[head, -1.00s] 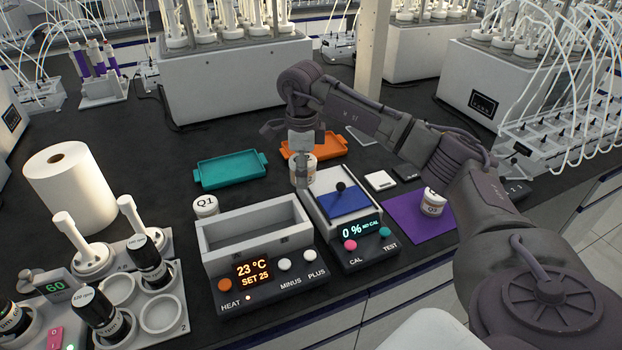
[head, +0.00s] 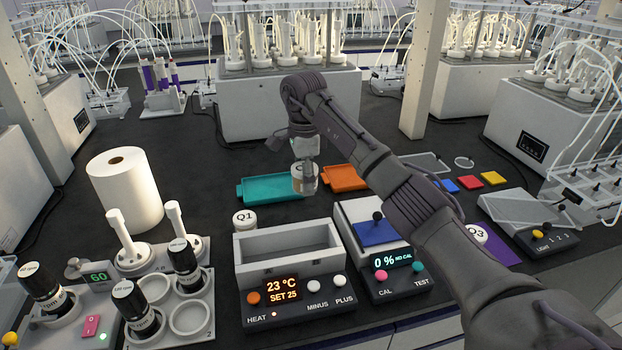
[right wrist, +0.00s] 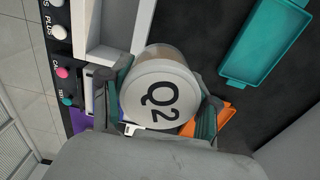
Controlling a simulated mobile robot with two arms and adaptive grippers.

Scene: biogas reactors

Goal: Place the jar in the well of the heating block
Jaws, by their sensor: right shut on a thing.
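My right gripper (head: 304,168) is shut on a jar (head: 304,182) with a white lid. The lid reads Q2 in the right wrist view (right wrist: 160,102), where a finger lies on each side of it. The jar appears held in the air, behind the right part of the heating block (head: 262,268) in the head view. The block has a long rectangular well that looks empty, and its display reads 23 °C, SET 25. In the right wrist view, part of the block's white wall (right wrist: 93,35) shows beside the jar. My left gripper is out of view.
Jar Q1 (head: 245,220) stands behind the block's left corner. The meter with a blue panel (head: 378,233) stands just right of the block. Jar Q3 (head: 476,234) is farther right, partly behind my arm. Teal (head: 262,188) and orange (head: 343,178) trays lie behind.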

